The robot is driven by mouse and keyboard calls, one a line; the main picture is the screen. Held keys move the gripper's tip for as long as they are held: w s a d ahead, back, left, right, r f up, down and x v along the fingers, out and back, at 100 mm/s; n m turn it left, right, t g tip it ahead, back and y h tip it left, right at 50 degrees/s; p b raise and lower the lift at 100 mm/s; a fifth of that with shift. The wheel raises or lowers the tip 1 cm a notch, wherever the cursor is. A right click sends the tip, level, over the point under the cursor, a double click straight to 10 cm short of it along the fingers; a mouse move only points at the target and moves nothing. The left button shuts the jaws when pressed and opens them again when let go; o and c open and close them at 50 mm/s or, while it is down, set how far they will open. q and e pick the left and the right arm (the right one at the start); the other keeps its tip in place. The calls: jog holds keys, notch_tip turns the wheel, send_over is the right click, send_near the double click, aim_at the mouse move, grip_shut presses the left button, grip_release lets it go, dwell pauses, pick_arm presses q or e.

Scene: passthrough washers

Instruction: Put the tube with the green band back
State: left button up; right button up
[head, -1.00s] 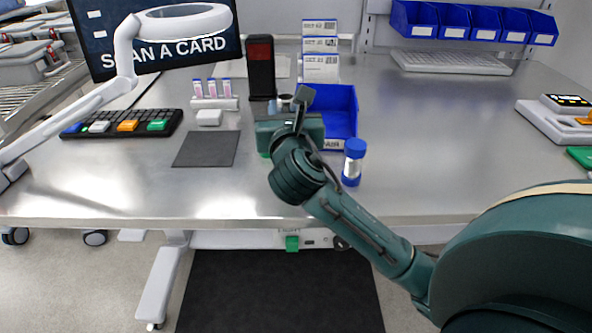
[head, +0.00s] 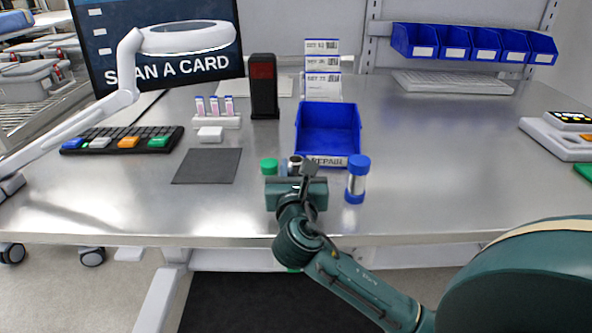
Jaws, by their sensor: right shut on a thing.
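My right gripper (head: 297,176) is low over the front middle of the desk, between the green piece and the blue-capped tube. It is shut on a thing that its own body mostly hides. A round dark-and-pale top (head: 295,163) shows just behind the jaws. A green cap-like piece (head: 269,166) shows at the gripper's left; its lower part is hidden, and I cannot tell whether it belongs to the held thing. A clear tube with blue ends (head: 356,180) stands upright to the right, apart from the gripper. My left gripper is not in view.
A blue bin marked REPAIR (head: 328,130) stands just behind the gripper. A white rack with several small vials (head: 218,120), a dark mat (head: 207,166) and a keypad (head: 121,139) are to the left.

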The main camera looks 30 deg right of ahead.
jog(key=o, duration=1)
jog(key=shift+f, duration=0.1)
jog(key=v, duration=1.2)
jog(key=shift+s, duration=0.1)
